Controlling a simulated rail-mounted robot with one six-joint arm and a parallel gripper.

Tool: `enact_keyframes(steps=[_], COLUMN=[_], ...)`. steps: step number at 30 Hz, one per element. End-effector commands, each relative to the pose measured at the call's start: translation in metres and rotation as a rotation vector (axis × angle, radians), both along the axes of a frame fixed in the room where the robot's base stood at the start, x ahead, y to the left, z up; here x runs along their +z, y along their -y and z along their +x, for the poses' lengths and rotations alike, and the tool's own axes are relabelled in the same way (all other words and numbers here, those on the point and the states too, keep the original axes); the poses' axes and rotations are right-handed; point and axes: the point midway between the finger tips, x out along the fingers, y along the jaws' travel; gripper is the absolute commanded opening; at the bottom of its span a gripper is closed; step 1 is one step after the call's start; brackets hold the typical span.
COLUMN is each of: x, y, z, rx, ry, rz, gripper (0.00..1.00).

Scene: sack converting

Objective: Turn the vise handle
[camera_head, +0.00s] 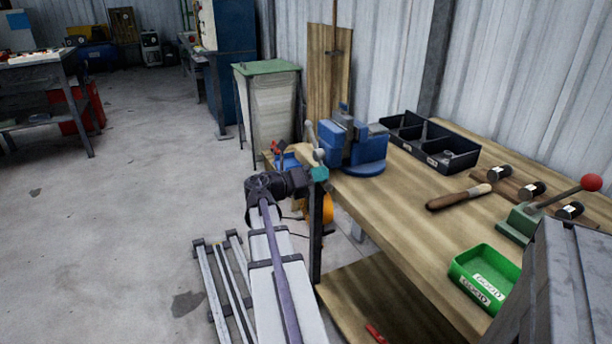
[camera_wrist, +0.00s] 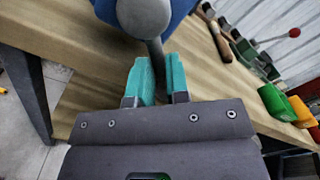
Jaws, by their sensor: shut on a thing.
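The blue vise (camera_head: 365,152) stands on the far left corner of the wooden workbench (camera_head: 410,195). Its grey handle (camera_head: 311,133) is a slanting bar with a ball end, at the vise's left side. My gripper (camera_head: 319,173) is at the lower end of this handle, just off the bench edge. In the wrist view, the teal fingertips (camera_wrist: 160,80) are closed on the handle bar (camera_wrist: 157,52), just below the round grey screw head (camera_wrist: 144,15). The fingers hide the bar's lower end.
A black divided tray (camera_head: 430,142) stands behind the vise. A wooden-handled tool (camera_head: 458,197), a green bin (camera_head: 485,275) and a red-knobbed press (camera_head: 520,222) lie farther right. A green-topped cabinet (camera_head: 268,100) stands beyond the bench. Open floor lies left.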

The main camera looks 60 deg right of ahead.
Motion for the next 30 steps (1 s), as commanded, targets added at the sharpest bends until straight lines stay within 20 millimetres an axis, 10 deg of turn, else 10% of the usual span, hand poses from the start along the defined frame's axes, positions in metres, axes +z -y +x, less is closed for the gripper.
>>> enact_keyframes(steps=[11,12,20,30], x=[0.001,0.001,0.001,0.000], y=[0.002,0.002,0.002,-0.008], z=[-0.001,-0.001,-0.001,0.005], rx=[-0.002,-0.002,-0.002,-0.001], ry=[-0.007,-0.006,-0.005,-0.004], rz=[0.000,-0.001,0.001,0.002], gripper=[0.00,0.17,0.41,0.41])
